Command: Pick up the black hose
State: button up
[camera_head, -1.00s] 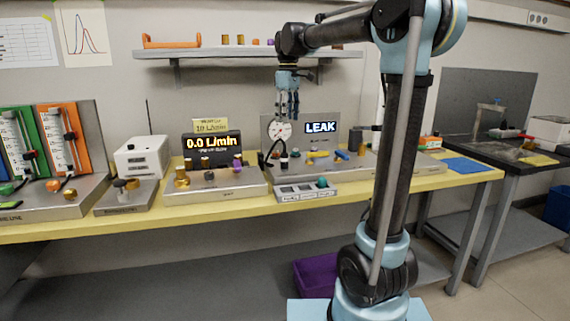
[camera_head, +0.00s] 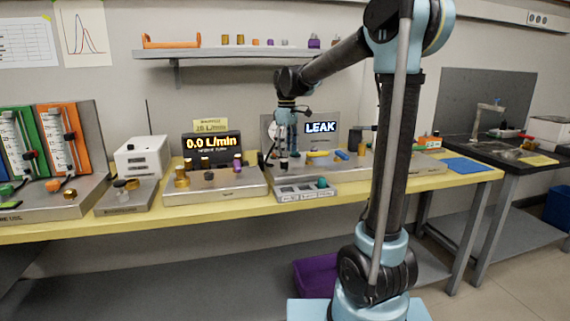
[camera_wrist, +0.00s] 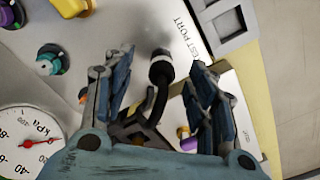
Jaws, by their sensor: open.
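The black hose (camera_wrist: 158,100) shows in the wrist view as a dark curved tube. Its thick end with a pale band (camera_wrist: 161,68) stands at the panel lettering that reads like "TEST PORT". My gripper (camera_wrist: 165,75) is open, with one finger on each side of the hose, and no contact is clear. In the head view my gripper (camera_head: 286,152) points down over the leak-test panel, and a short dark piece of the hose (camera_head: 262,160) shows to its left. The gripper hides most of the hose there.
A pressure gauge (camera_wrist: 30,142), a teal knob (camera_wrist: 50,62) and a yellow fitting (camera_wrist: 72,6) sit near the gripper. The LEAK display (camera_head: 320,128) stands behind it. A shelf (camera_head: 240,53) hangs above.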

aim_at(284, 160)
jog(key=f, duration=0.3)
jog(key=shift+a+f, duration=0.25)
jog(key=shift+a, duration=0.1)
jog(key=shift+f, duration=0.7)
jog(key=c, duration=1.1)
